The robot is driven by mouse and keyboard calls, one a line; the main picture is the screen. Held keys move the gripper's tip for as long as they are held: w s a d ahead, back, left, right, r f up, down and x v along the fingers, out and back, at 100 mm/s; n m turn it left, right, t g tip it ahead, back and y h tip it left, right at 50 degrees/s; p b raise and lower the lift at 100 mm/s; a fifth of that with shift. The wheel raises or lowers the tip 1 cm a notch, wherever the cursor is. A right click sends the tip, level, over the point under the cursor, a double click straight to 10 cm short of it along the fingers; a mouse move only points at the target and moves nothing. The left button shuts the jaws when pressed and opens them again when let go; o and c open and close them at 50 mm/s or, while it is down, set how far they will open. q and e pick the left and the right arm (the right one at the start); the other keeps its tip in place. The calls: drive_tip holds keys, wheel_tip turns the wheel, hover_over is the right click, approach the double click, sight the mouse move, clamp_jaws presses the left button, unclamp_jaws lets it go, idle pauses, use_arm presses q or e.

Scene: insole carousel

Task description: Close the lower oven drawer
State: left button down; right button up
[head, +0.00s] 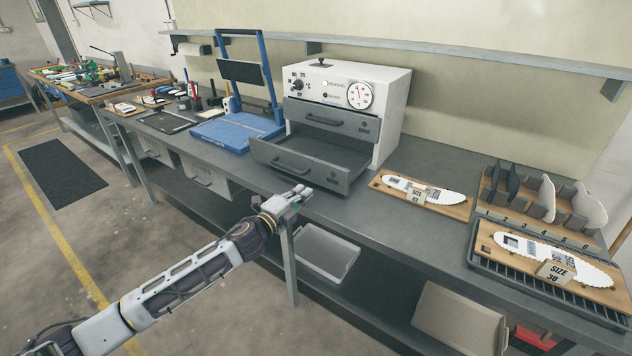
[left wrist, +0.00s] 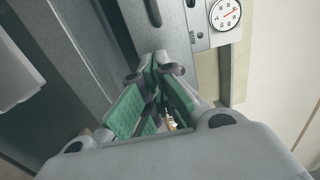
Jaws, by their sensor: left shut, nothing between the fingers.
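The white oven (head: 393,92) stands on the grey workbench against the wall. Its lower oven drawer (head: 312,171) is pulled out toward me, with a dark front and a bar handle. The upper drawer (head: 335,119) is shut. My left gripper (head: 300,193) is shut and empty, just in front of and below the lower drawer's front, near the bench edge; I cannot tell if it touches. In the left wrist view, the green-padded fingers (left wrist: 158,88) are closed together, with the oven front and its dial beyond. My right gripper is not in view.
A blue press (head: 238,130) stands left of the oven. To the right are a wooden board with a white insole (head: 425,190), a rack of upright insoles (head: 545,200) and a tray (head: 545,295). A grey bin (head: 325,252) sits below the bench.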

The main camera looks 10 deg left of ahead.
sight(321, 176)
use_arm(q)
drive_tip(key=x, duration=0.3)
drive_tip(key=shift+x, duration=0.85)
drive_tip(key=shift+w+d, duration=0.25)
drive_tip(key=shift+w, duration=0.35)
drive_tip(key=shift+w+d, duration=0.15)
drive_tip(key=shift+w, duration=0.35)
drive_tip(key=shift+w+d, duration=0.1)
drive_tip(key=shift+w, duration=0.25)
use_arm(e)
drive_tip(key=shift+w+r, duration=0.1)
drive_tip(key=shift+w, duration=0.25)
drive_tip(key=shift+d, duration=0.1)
